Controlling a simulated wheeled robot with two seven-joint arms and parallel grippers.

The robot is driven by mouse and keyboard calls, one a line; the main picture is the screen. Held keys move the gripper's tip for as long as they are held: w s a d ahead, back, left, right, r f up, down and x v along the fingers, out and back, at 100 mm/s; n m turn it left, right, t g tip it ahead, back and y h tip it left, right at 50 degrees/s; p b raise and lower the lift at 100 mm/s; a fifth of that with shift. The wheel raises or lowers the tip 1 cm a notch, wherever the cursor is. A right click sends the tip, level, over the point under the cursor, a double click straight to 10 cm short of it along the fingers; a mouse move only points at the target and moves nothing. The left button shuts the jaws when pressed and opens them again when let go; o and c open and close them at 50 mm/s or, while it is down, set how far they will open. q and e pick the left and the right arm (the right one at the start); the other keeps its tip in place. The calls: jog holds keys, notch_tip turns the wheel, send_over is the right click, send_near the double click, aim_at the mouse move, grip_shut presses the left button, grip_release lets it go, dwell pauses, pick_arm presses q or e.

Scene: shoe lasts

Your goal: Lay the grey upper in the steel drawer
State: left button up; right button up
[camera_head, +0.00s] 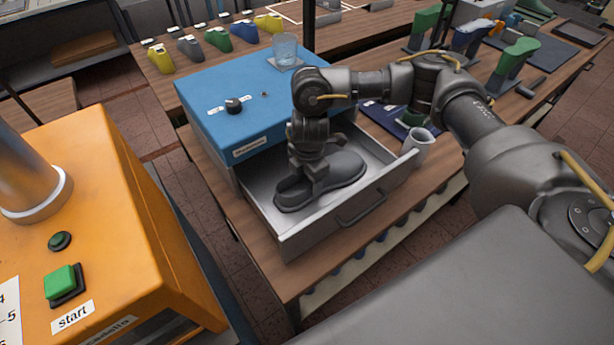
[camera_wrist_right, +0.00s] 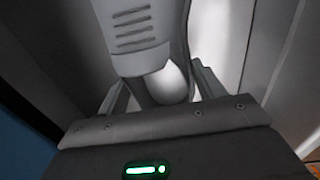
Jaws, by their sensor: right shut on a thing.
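The grey upper (camera_head: 340,172) is inside the open steel drawer (camera_head: 283,236), low over or on its floor; I cannot tell whether it touches. The drawer juts out from the blue cabinet (camera_head: 206,78). My right gripper (camera_head: 309,184) reaches down into the drawer and is shut on the upper near its middle. In the right wrist view the upper (camera_wrist_right: 132,25) runs up between the fingers (camera_wrist_right: 160,92), with the drawer's pale floor and walls around it. My left gripper is not in view.
An orange machine (camera_head: 110,190) with a green start button (camera_head: 59,283) stands at the left. A glass (camera_head: 285,48) stands on the blue cabinet. A white cup (camera_head: 417,148) stands close to the drawer's right side. Several coloured lasts (camera_head: 216,38) line the bench behind.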

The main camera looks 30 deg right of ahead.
jog(key=shift+f, duration=0.15)
dwell(0.4)
jog(key=o, duration=1.1)
notch_tip(320, 180, up, 11)
jog(key=shift+s, duration=0.35)
jog(key=shift+f, duration=0.1)
